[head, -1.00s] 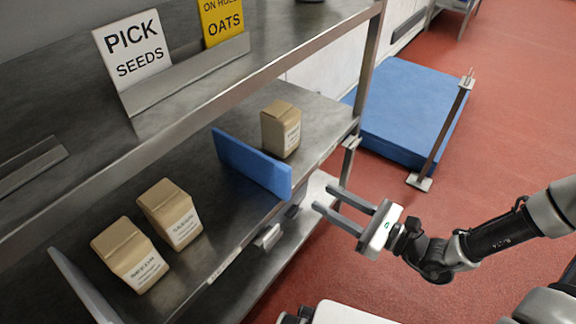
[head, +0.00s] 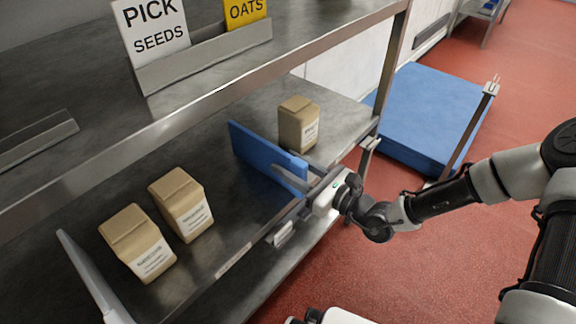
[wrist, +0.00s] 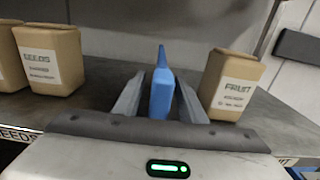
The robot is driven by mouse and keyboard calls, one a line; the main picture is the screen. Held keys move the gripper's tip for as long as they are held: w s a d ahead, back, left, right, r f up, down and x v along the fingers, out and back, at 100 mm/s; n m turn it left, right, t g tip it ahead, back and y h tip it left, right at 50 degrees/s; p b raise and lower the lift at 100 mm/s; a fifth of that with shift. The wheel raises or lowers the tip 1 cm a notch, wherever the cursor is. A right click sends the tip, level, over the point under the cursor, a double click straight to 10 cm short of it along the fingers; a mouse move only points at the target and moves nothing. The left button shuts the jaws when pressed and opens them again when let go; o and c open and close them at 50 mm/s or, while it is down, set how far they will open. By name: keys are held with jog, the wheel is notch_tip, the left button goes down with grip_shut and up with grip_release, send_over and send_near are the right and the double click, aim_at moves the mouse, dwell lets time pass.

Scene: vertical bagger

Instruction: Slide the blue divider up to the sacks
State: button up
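The blue divider (head: 262,157) stands upright on the lower shelf, between two brown sacks on its left and one on its right. The left sacks are a nearer one (head: 138,243) and one beside it (head: 181,204), apart from the divider. The right sack (head: 298,124), labelled FRUIT in the wrist view (wrist: 230,85), stands close by the divider. My gripper (head: 297,177) is at the divider's front end. In the wrist view my open fingers (wrist: 160,98) lie on either side of the blue divider (wrist: 161,88), with a small gap visible on each side.
A pale divider (head: 92,278) stands at the left end of the shelf. The upper shelf (head: 225,75) with PICK SEEDS (head: 152,30) and OATS (head: 245,10) signs overhangs the back. A shelf post (head: 392,70) stands at the right. Bare shelf lies between the left sacks and the blue divider.

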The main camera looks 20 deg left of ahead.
jog(key=shift+a, duration=0.3)
grip_shut()
